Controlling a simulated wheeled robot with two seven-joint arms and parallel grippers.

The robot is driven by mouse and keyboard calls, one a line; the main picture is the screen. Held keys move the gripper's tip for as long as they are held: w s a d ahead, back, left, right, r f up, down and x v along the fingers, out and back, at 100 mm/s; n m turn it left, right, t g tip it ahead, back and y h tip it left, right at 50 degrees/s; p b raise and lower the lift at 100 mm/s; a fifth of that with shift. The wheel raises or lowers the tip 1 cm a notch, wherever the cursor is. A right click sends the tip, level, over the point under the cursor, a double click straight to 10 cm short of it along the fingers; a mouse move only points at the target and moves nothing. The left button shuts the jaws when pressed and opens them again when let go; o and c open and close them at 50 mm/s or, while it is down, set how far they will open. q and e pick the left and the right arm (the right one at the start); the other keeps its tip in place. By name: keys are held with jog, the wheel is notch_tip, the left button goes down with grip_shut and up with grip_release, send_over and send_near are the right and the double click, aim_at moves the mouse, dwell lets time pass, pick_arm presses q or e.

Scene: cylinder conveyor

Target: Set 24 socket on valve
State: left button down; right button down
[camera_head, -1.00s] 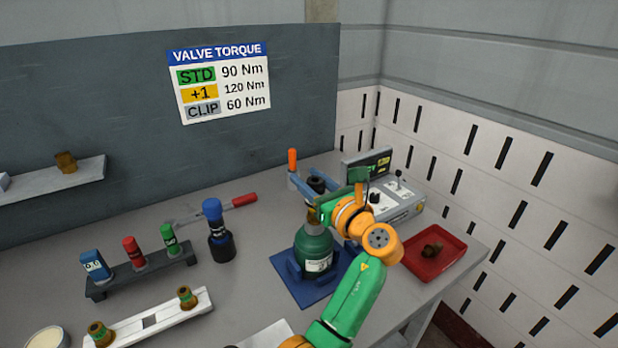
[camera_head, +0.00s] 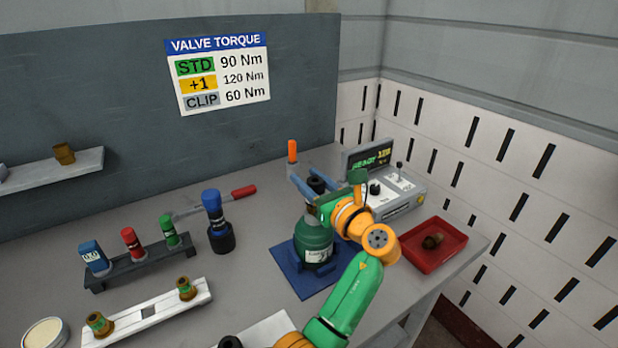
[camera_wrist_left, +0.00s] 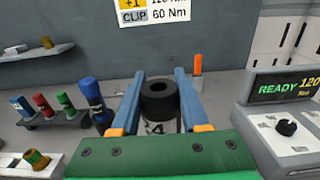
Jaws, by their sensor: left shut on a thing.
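My left gripper (camera_head: 316,186) has blue fingers shut on a black socket (camera_wrist_left: 160,98). In the left wrist view the socket stands upright between the fingertips, with a pale label partly reading 4 below its dark ring. In the head view the socket's black top (camera_head: 316,183) shows between the fingers, directly above the green gas cylinder (camera_head: 313,236). The cylinder stands upright on a blue base (camera_head: 285,270). The valve on its top is hidden behind my gripper, so I cannot tell whether the socket touches it. My right gripper is not in view.
A torque unit (camera_head: 404,190) reading READY 120 stands right of the cylinder. A red tray (camera_head: 458,240) holds a brass piece. Left are a blue-capped black tool (camera_head: 217,225), a rack (camera_head: 140,264) and a white holder (camera_head: 150,315). An orange handle (camera_head: 292,150) stands behind.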

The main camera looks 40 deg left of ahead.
pick_arm(q)
jog(key=shift+f, duration=0.55)
jog(key=shift+c, duration=1.6)
grip_release()
notch_tip(320, 180, up, 6)
jog(key=p, duration=0.7)
